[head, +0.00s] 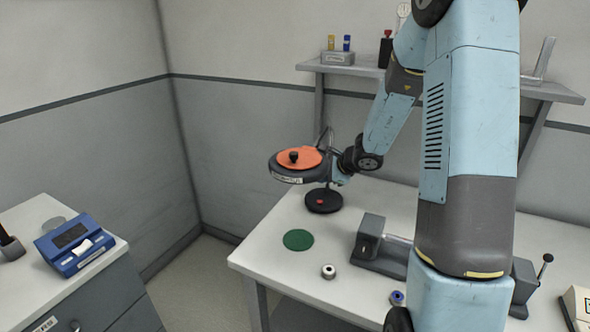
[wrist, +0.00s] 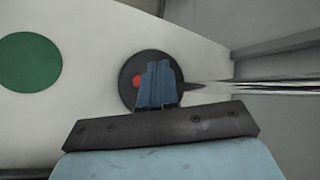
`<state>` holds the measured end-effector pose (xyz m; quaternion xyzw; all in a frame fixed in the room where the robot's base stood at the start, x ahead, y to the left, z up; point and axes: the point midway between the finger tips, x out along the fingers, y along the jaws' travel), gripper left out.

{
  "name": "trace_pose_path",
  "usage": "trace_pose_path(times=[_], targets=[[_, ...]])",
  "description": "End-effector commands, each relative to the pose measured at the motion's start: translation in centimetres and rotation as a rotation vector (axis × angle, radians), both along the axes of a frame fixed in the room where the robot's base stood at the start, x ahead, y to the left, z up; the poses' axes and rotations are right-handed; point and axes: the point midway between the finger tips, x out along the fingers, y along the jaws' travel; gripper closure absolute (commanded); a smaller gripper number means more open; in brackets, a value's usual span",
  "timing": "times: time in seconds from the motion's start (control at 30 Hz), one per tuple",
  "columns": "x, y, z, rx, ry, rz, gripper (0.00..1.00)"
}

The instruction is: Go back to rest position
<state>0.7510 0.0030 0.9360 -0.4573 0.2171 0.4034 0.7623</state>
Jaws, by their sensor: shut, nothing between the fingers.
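In the head view, my arm reaches over the back left of the white bench (head: 262,258). In the head view the fingers are mostly hidden by the housing.
A thin metal rod (wrist: 260,88) is close right of the fingers. A loaded shelf (head: 350,69) hangs behind; a blue device (head: 80,245) stands left.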

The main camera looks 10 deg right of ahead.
Motion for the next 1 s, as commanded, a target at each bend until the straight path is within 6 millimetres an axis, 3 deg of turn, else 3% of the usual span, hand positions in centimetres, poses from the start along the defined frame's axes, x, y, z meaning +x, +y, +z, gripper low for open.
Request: trace_pose_path(times=[0.37, 0.6, 1.0], targets=[[-3.2, 0.1, 7.0, -0.231, -0.124, 0.246, 1.00], [-7.1, 0.2, 12.7, -0.455, -0.223, 0.463, 1.00], [-14.9, -1.1, 20.6, -0.858, -0.346, 0.777, 1.00]])
